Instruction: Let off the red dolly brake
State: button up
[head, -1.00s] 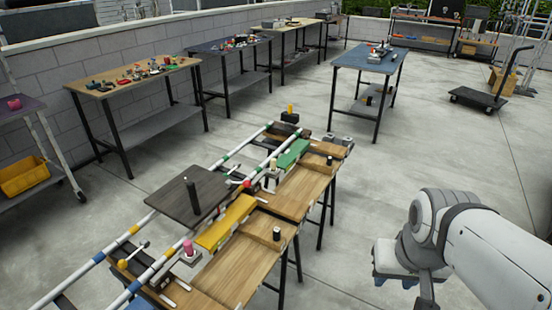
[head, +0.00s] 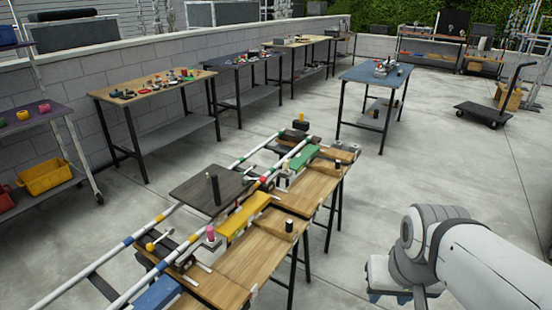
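The dolly is a dark flat platform (head: 205,190) with a black upright post, sitting across two white rails with coloured bands. Red bands (head: 264,181) mark the rail at the platform's far right corner. A small lever with a pale handle (head: 247,183) is there, too small to tell its position. My gripper (head: 390,294) is at the lower right, well apart from the dolly and rails. Its fingers are mostly hidden or cut off by the frame edge.
Wooden boards on trestles (head: 255,255) run along the rails' right side, bearing yellow, green and blue blocks. Workbenches (head: 145,92) line the wall. A blue-topped table (head: 375,75) and a flat cart (head: 485,112) stand behind.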

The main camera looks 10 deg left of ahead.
aim_at(245, 181)
jog(key=i, duration=0.9)
jog(key=z, duration=0.05)
